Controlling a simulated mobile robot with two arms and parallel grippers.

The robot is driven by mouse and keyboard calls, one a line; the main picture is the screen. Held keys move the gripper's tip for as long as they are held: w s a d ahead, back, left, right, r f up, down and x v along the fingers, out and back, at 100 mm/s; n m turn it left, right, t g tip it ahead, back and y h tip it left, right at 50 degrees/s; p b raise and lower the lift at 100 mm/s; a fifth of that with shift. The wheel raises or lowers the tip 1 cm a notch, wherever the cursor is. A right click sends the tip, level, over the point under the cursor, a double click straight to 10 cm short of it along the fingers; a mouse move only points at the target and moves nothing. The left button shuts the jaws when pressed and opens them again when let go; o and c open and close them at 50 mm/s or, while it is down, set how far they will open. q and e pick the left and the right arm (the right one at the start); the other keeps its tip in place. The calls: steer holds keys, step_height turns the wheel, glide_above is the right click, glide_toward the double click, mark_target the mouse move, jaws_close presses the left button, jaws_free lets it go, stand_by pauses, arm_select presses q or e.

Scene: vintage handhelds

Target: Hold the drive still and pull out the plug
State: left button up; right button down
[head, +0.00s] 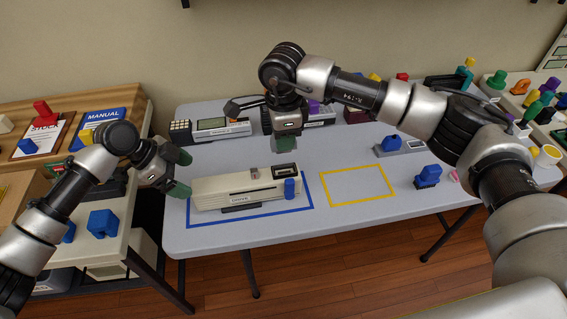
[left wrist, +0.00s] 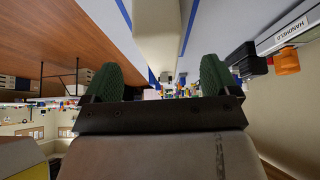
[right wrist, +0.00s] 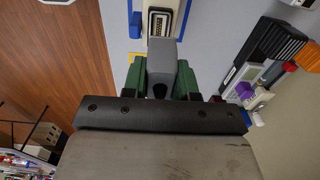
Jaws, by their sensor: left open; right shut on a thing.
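The long cream drive (head: 240,188) lies on the grey table inside a blue outline. Its dark socket (head: 285,171) is at the right end and also shows in the right wrist view (right wrist: 160,22). My right gripper (head: 286,146) is above that end, shut on the grey plug (right wrist: 184,72). The plug looks clear of the socket, which shows empty. My left gripper (head: 180,174) is open beside the drive's left end. In the left wrist view the drive (left wrist: 157,35) shows beyond and between the green fingers, with no visible contact.
A yellow outline (head: 357,185) right of the drive is empty. A blue-knobbed item (head: 428,176) stands further right. A handheld (head: 219,130) lies at the back. A wooden side table (head: 50,165) with a blue manual (head: 97,128) stands left. A crowded bench is right.

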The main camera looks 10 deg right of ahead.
arm_select(q)
steer(key=v, duration=1.1)
steer(key=shift+a, duration=0.1)
